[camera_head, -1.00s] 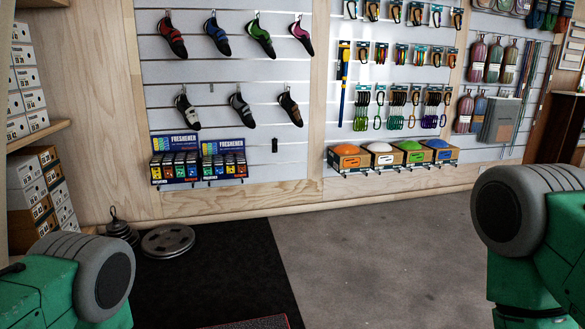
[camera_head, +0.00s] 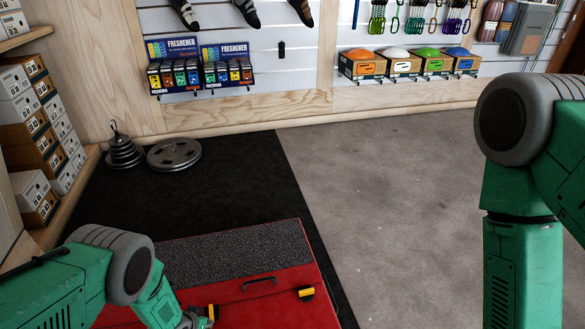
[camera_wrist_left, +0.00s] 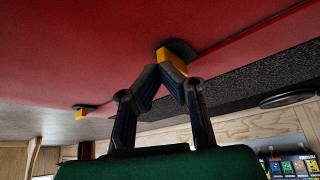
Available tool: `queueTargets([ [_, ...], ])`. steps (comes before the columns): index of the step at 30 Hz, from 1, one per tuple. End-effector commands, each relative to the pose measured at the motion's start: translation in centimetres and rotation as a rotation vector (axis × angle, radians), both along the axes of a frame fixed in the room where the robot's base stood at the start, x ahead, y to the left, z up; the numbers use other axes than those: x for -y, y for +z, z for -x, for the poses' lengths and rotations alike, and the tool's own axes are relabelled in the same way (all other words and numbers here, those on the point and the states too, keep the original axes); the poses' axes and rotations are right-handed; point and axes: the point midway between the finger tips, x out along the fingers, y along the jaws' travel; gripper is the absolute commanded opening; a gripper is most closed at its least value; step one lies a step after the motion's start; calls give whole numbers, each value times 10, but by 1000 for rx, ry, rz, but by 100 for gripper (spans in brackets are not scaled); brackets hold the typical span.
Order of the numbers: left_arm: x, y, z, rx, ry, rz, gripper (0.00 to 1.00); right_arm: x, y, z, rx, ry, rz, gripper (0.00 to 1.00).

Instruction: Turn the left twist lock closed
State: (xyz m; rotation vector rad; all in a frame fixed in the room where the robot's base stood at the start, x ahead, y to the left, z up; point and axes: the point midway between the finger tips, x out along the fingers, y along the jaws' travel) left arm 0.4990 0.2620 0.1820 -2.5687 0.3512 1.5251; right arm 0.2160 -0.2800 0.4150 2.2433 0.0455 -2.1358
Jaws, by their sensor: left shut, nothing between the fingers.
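A red case or pad (camera_head: 250,290) with a dark speckled strip lies on the floor. The left twist lock, a yellow block, shows close to my left gripper (camera_head: 194,319) at the bottom of the head view. In the left wrist view the left twist lock (camera_wrist_left: 172,62) has a black base and sits right at the tips of my left gripper (camera_wrist_left: 162,72), whose fingers converge shut with nothing between them. Contact is unclear. The right twist lock (camera_head: 306,293) is farther off. My right arm hangs at the right; its gripper is out of frame.
A dark handle (camera_head: 259,282) sits on the red surface between the locks. Weight plates (camera_head: 174,154) lie on the black mat (camera_head: 236,165). Boxes (camera_head: 35,130) are stacked on shelves at the left. Grey floor (camera_head: 400,210) is clear at the right.

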Motion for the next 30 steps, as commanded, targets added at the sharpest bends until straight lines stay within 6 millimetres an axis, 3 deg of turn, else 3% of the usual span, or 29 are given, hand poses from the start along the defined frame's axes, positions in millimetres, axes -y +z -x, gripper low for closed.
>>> queueTargets([
  [3, 1, -14, 1, 0, 0, 1, 0, 0, 0, 0, 0, 0, 0, 0],
  [10, 1, -27, 0, 0, 0, -1, 0, 0, 1, 0, 0, 0, 0, 0],
  [30, 1, -29, -2, 0, 0, 1, 0, 0, 0, 0, 0, 0, 0, 0],
])
